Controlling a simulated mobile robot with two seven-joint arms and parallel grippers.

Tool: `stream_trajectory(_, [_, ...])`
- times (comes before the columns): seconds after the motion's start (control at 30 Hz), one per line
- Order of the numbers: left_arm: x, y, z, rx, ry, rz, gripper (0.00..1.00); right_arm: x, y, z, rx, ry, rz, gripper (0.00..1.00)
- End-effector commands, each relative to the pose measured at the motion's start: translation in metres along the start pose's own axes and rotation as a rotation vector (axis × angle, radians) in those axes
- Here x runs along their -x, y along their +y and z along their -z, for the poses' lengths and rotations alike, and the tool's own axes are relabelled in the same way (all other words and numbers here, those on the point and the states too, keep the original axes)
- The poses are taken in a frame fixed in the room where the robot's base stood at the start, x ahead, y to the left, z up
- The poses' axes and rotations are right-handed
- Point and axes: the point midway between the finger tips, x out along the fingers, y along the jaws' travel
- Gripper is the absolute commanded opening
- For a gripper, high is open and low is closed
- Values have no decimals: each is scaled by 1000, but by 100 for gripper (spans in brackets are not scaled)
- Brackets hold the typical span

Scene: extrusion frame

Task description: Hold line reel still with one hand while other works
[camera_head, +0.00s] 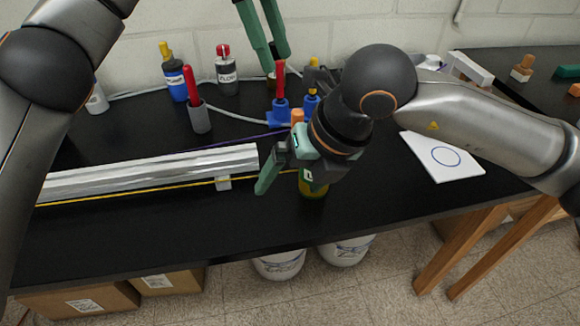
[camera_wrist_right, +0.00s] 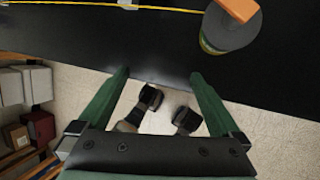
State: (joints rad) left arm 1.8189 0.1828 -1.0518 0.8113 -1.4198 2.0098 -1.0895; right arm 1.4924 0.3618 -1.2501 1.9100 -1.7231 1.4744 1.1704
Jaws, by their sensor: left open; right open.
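The line reel appears to be the dark grey round body with an orange piece on top and a yellow-green lower edge (camera_wrist_right: 232,30) in the right wrist view. In the head view its yellow-green lower part (camera_head: 313,190) shows below my right gripper, which hides much of the rest. A yellow line (camera_head: 130,191) runs along the front of the aluminium extrusion (camera_head: 150,170). My right gripper (camera_head: 283,172) is open and empty near the table's front edge, beside the reel. Its open fingers also show in the right wrist view (camera_wrist_right: 158,77). My left gripper (camera_head: 277,62) is open at the back of the table.
A red-handled tool in a grey holder (camera_head: 200,118), a yellow-capped bottle (camera_head: 174,75) and a red-capped bottle (camera_head: 227,73) stand at the back. A blue-based red tool (camera_head: 280,108) stands near them. A white sheet with a blue ring (camera_head: 444,158) lies right. The front centre-left tabletop is clear.

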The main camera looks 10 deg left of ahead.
Motion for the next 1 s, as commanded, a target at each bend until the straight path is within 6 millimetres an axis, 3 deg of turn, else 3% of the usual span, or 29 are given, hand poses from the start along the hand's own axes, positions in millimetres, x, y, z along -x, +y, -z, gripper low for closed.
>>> stream_trajectory(0.23, [0, 0, 0, 0, 0, 0, 50, -30, 6, 10, -192, -118, 426, 100])
stream_trajectory(0.5, [0, 0, 0, 0, 0, 0, 50, -20, -1, -6, -376, -569, 756, 100])
stream_trajectory(0.73, [0, 0, 0, 0, 0, 0, 50, -3, 1, -18, -446, -867, 819, 100])
stream_trajectory(1.0, [0, 0, 0, 0, 0, 0, 50, -6, -14, -29, -467, -918, 822, 100])
